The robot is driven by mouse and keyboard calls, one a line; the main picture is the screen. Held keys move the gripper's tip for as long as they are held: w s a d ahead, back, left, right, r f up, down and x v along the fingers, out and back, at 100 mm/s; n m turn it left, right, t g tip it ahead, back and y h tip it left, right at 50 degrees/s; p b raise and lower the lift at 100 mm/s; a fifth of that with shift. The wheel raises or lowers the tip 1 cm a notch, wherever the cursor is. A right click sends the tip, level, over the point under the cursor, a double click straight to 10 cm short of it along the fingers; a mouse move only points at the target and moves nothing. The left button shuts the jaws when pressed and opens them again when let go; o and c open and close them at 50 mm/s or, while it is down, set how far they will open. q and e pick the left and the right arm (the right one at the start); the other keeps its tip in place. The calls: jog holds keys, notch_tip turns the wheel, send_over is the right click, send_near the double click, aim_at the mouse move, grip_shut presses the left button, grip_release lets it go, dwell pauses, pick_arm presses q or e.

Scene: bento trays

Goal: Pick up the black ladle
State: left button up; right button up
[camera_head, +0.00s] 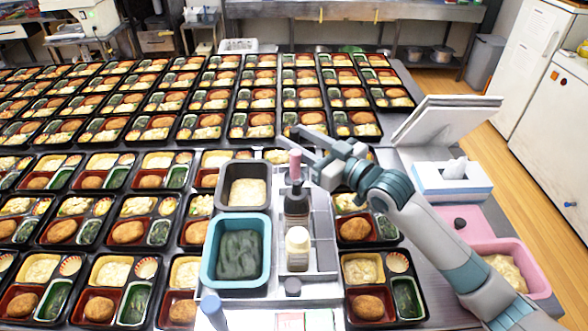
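I cannot make out a black ladle for certain. My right gripper (297,141) reaches in from the right over the far end of the metal tray. Its two fingers point left and stand apart, with nothing visible between them. It is above and behind the pink-capped bottle (295,163) and hides part of the bento trays behind.
A teal tub (208,265) of dark greens and a dark tub (227,192) of yellow food stand left of the bottles. A pink tub (540,277) and tissue box (451,183) are at right. Bento trays crowd the table.

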jog(key=shift+x, duration=0.8)
jog(key=shift+c, duration=0.3)
grip_shut()
